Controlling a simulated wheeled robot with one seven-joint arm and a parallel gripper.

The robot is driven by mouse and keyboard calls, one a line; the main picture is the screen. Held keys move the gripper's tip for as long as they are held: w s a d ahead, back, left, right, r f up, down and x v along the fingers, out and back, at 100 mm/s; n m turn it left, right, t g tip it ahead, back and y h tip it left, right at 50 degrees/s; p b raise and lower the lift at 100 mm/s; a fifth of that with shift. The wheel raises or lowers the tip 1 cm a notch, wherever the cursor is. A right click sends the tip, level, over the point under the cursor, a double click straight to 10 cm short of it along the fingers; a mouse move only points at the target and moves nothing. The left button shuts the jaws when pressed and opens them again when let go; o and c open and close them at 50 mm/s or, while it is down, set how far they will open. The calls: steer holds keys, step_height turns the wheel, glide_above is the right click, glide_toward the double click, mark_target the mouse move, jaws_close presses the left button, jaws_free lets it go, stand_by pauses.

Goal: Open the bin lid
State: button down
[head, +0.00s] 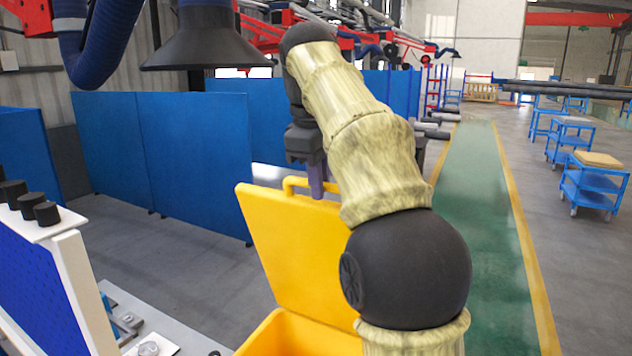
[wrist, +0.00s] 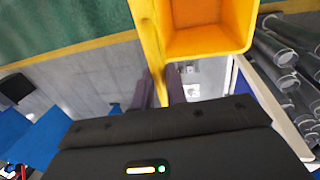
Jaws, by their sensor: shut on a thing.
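The yellow bin (head: 285,335) is at the bottom centre of the head view, partly hidden by my arm. Its lid (head: 295,245) is raised and stands steeply tilted above the bin. The lid handle (head: 292,184) is at the lid's top edge. In the wrist view, my two fingers (wrist: 158,90) are on either side of the yellow handle. The lid (wrist: 148,30) is seen nearly edge-on, and the open bin's orange inside (wrist: 205,40) shows beside it.
A bench (head: 140,318) with small parts and a blue-and-white panel (head: 50,285) stand left of the bin. Blue partitions (head: 165,150) are behind. A green walkway (head: 470,230) runs clear on the right.

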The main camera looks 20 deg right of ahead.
steer(key=shift+w+d+f, duration=0.1)
steer(key=shift+f, duration=0.25)
